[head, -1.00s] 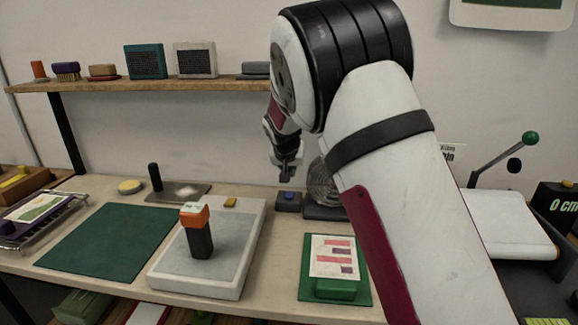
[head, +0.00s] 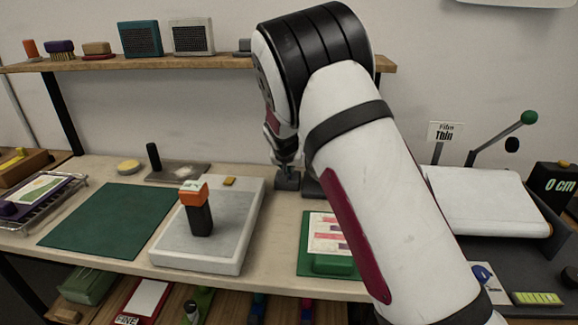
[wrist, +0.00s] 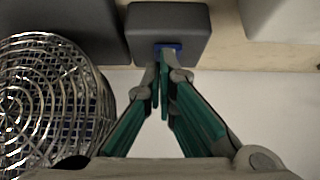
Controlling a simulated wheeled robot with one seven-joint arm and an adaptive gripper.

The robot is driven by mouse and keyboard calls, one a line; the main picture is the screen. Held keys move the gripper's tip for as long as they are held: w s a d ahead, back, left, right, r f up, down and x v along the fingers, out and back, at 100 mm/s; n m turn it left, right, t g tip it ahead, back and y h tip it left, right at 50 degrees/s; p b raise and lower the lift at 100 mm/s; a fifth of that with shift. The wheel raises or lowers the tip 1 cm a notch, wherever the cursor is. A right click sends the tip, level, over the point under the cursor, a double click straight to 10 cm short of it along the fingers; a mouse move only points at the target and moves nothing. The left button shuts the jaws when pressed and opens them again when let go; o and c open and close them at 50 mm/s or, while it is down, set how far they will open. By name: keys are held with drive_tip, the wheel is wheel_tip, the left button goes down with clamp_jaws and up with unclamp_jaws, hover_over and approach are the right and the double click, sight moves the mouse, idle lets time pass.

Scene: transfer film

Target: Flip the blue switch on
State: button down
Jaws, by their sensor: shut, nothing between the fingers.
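The blue switch (wrist: 168,46) is a small blue piece on the near face of a dark grey box (wrist: 190,19) in the wrist view. My gripper (wrist: 161,60) is shut and empty, its tips right at the switch and partly covering it. I cannot tell whether they touch it. In the head view the grey box (head: 288,181) stands at the back of the bench. My gripper (head: 286,163) is just above it, pointing down. The switch cannot be made out there, and its on or off position is unclear.
A round wire cage (wrist: 45,92) stands close on the left in the wrist view. On the bench are a pale slab (head: 165,250) bearing an orange-topped black handle (head: 199,214), a green mat (head: 108,226) and a green board (head: 305,262). A shelf (head: 215,60) runs behind.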

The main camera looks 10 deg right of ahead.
drive_tip(key=shift+w+f, duration=0.1)
drive_tip(key=shift+f, duration=0.05)
drive_tip(key=shift+w+d+r+b, duration=0.15)
drive_tip(key=shift+w+r+b, duration=0.1)
drive_tip(key=shift+w+b, duration=0.35)
drive_tip(key=shift+r, duration=0.1)
drive_tip(key=shift+s+r, duration=0.1)
drive_tip(key=shift+r, duration=0.15)
drive_tip(key=r, duration=0.1)
drive_tip(key=r+p, duration=0.1)
drive_tip(key=s+r, duration=0.1)
drive_tip(key=r, duration=0.1)
drive_tip(key=shift+a+r+p, duration=0.1)
drive_tip(key=shift+a+p, duration=0.15)
drive_tip(key=shift+p, duration=0.15)
drive_tip(key=s+a+r, duration=0.2)
drive_tip(key=s+r, duration=0.3)
drive_tip(key=s, duration=0.2)
drive_tip(key=shift+r, duration=0.15)
